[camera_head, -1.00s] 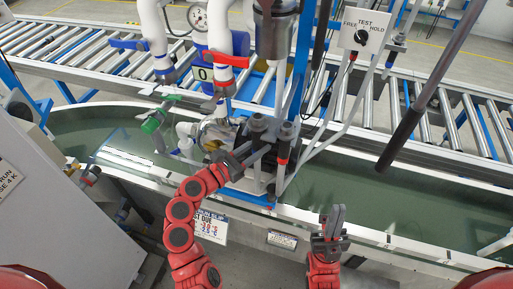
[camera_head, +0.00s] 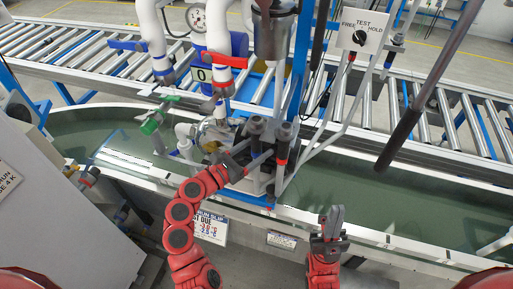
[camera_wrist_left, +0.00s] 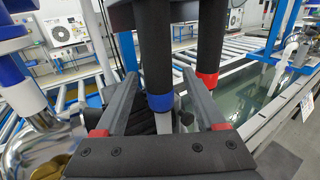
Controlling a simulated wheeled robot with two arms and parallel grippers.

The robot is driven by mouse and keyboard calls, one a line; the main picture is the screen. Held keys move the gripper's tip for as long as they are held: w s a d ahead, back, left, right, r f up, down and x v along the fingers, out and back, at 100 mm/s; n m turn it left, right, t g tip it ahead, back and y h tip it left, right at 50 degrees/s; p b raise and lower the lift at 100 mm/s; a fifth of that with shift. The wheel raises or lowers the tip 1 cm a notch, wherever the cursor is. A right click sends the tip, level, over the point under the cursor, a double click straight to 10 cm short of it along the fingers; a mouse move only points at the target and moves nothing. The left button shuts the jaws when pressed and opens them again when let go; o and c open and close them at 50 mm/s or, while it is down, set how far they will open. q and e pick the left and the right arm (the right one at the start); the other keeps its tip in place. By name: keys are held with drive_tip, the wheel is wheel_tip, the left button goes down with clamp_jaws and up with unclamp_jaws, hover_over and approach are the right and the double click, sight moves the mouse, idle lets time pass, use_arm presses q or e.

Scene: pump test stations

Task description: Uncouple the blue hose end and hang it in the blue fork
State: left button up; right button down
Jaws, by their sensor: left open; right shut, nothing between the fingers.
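The blue hose end is a black sleeve with a blue band (camera_wrist_left: 160,102), hanging upright in the left wrist view. It stands between the spread fingers of my left gripper (camera_wrist_left: 158,108), which is open around it and not clamped. In the head view the sleeve's black top (camera_head: 256,126) shows at the pump block, beside my left gripper (camera_head: 252,160). A second black sleeve with a red band (camera_wrist_left: 207,78) hangs just right of it. My right gripper (camera_head: 334,222) is shut and empty, pointing up in front of the trough. I cannot make out the blue fork for certain.
White pipes with a blue lever (camera_head: 124,45) and a red lever (camera_head: 226,60) stand left of the pump. A roller conveyor (camera_head: 60,50) runs behind the green trough (camera_head: 350,182).

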use_arm(q)
drive_tip(key=shift+a, duration=0.1)
drive_tip(key=b+v, duration=0.3)
drive_tip(key=v, duration=1.4)
drive_tip(key=shift+s+b, duration=0.2)
drive_tip(key=shift+b, duration=0.2)
drive_tip(key=shift+w, duration=0.1)
